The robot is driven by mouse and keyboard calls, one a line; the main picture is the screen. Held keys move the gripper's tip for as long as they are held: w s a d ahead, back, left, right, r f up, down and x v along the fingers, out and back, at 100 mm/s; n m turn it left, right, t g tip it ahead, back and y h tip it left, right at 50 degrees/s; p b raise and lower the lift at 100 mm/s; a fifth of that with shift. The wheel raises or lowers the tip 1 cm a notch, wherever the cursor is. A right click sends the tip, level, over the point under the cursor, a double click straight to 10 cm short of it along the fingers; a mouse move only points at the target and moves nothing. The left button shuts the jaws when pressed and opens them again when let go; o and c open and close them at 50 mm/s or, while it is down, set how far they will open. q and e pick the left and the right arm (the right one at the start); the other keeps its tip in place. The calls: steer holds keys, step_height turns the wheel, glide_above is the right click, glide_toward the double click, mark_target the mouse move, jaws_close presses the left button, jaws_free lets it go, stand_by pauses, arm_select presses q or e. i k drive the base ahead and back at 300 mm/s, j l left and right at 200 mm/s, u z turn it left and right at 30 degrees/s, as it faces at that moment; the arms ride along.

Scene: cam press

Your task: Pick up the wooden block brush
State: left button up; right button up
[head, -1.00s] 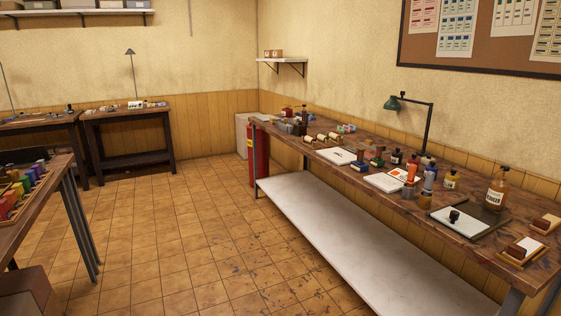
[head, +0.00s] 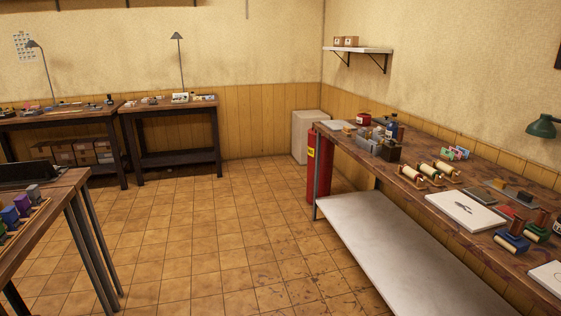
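I cannot make out a wooden block brush for certain in the head view. The long wooden workbench (head: 415,215) on the right carries many small tools. At its far end is a small tan block (head: 347,131), too small to identify. Small items on the two back tables are also too small to tell apart. Neither of my grippers is in view.
A red fire extinguisher (head: 318,168) and a pale cabinet (head: 310,135) stand past the workbench's far end. A white lower shelf (head: 395,250) runs under the bench. The tiled floor (head: 215,230) between is clear.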

mark_target(346, 131)
steer(key=i, duration=1.15)
steer(key=i+j+z, duration=0.1)
steer(key=i, duration=1)
steer(key=i+j+z, duration=0.1)
steer(key=i+z, duration=0.4)
steer(key=i+j+z, duration=0.2)
steer(key=z, duration=0.25)
steer(key=i+j+z, duration=0.7)
steer(key=j+z, duration=0.25)
